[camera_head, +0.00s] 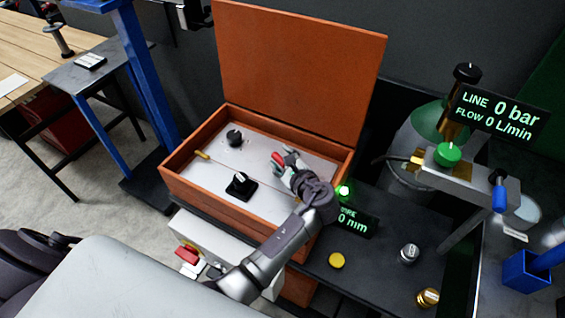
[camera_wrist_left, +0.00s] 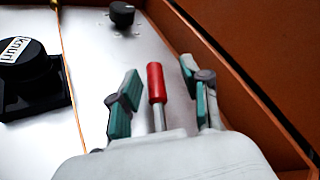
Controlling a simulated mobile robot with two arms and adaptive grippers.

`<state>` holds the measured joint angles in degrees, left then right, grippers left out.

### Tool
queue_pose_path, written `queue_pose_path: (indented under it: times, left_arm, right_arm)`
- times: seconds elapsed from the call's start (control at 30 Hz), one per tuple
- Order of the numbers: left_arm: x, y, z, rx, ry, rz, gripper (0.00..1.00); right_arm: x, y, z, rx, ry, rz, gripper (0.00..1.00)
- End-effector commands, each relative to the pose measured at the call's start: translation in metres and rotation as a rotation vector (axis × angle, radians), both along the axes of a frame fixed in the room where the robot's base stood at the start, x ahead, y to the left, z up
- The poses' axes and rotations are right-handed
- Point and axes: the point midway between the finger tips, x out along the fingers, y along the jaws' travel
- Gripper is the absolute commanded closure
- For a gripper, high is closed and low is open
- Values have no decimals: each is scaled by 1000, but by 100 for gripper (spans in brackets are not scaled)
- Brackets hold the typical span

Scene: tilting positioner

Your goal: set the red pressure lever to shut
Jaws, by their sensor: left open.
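The red lever (camera_head: 277,158) stands in the open orange box, over its pale metal panel. In the left wrist view its red grip (camera_wrist_left: 155,83) sits on a thin metal rod. My left gripper (camera_head: 288,160) is at the lever. In the wrist view the open fingers (camera_wrist_left: 160,75) with teal pads stand on either side of the red grip, with visible gaps. The lever's foot is hidden behind the gripper's body. My right gripper is not in view.
The raised orange lid (camera_head: 300,65) stands behind. The display (camera_head: 501,113) reads LINE 0 bar, FLOW 0 L/min. A green lamp (camera_head: 343,190) glows beside the box.

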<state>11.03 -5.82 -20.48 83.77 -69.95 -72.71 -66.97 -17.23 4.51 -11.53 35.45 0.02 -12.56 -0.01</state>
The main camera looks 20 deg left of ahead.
Motion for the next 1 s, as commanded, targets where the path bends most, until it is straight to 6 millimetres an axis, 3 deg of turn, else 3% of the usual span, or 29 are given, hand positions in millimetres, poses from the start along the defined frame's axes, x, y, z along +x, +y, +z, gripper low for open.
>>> queue_pose_path:
  times: [0.2,0.4,0.77,0.8,1.0]
  left_arm:
    - [0,0,45,-4,-5,1,53]
    - [0,0,74,-2,-2,1,53]
    - [0,0,83,-1,1,0,53]
    - [0,0,82,0,1,1,54]
    - [10,4,86,-97,-69,-13,88]
  right_arm:
    - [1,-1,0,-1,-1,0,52]
    - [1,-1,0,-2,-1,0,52]
    - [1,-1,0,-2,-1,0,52]
    - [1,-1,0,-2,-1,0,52]
    - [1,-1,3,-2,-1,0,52]
